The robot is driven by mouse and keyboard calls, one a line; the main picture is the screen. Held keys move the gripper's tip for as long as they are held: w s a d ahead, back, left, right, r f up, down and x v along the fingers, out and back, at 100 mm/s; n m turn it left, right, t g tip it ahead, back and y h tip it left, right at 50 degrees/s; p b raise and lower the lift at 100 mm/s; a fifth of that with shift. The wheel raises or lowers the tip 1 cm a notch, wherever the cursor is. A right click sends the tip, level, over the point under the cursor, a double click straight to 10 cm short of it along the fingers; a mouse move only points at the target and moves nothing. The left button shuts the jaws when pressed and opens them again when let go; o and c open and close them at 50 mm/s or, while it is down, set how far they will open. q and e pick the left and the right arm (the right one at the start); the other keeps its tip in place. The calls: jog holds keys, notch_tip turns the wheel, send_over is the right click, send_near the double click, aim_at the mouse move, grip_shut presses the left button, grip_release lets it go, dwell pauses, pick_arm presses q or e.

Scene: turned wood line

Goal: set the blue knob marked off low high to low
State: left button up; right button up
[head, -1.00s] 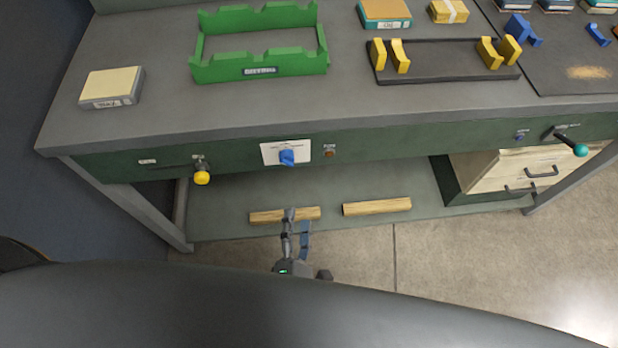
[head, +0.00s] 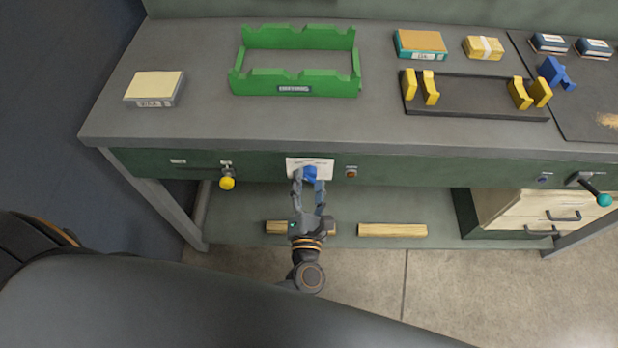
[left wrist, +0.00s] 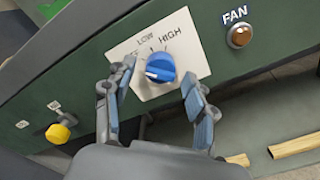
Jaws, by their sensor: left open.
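The blue knob (head: 310,173) sits on a white plate (head: 325,163) on the green front of the bench. In the left wrist view the knob (left wrist: 160,67) carries a white mark on its left side, nearest the OFF end of the plate. The plate reads LOW and HIGH above the knob; OFF is partly hidden by a finger. My left gripper (head: 308,180) is open, its fingers reaching up to either side of the knob. In the left wrist view a gap shows between the knob and the right finger. My right gripper is not in view.
A brown button (left wrist: 239,36) labelled FAN is right of the plate. A yellow knob (head: 227,183) is to the left. A green frame (head: 295,90) stands on the bench top (head: 200,125). Wooden bars (head: 392,230) lie on the lower shelf.

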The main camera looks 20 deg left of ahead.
pick_arm(q)
jog(key=shift+w+a, duration=0.1)
jog(key=shift+w, duration=0.4)
jog(key=c, duration=1.2)
jog(key=shift+o, duration=0.2)
